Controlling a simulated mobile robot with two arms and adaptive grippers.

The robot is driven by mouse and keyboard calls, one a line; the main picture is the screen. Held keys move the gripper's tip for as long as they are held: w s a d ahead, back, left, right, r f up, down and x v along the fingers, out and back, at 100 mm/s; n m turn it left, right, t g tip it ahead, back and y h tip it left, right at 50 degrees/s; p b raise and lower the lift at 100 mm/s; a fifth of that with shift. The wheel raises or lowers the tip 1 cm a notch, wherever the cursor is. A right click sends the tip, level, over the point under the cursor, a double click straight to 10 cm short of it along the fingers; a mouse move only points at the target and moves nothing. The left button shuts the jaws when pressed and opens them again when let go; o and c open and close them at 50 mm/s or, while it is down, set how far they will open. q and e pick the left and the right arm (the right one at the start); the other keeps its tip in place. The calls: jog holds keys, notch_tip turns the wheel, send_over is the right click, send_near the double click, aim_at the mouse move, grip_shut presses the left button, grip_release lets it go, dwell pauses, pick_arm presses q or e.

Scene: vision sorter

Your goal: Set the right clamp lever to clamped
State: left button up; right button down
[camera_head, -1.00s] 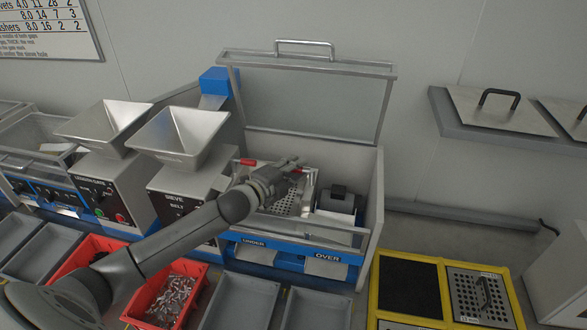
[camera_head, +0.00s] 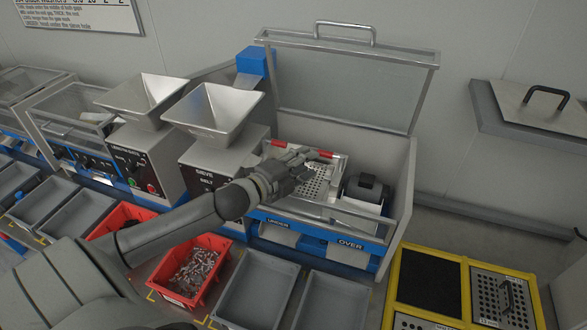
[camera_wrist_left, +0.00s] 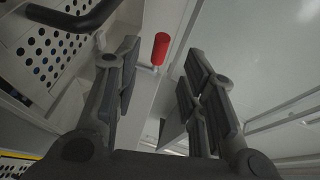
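The sieve machine (camera_head: 405,190) stands open with its clear lid raised. Inside lies a perforated plate (camera_head: 318,187). A red-handled lever (camera_head: 278,143) is at the plate's left back, and the right clamp lever (camera_head: 323,155) has a red grip at its right back. My left gripper (camera_head: 303,163) is over the plate, close to the right lever. In the left wrist view the fingers (camera_wrist_left: 162,75) are open and empty. A red grip (camera_wrist_left: 160,48), apparently the right lever's, shows beyond the gap between them, without clear contact. My right gripper is not in view.
A dark motor-like block (camera_head: 368,188) sits right of the plate. Two metal hoppers (camera_head: 213,108) stand left of the machine. The raised lid (camera_head: 345,85) is behind the gripper. A red bin (camera_head: 192,270) of metal parts and grey trays (camera_head: 255,290) lie in front.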

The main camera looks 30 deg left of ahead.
pick_arm(q)
jog(key=shift+v, duration=1.95)
jog(key=shift+s, duration=0.1)
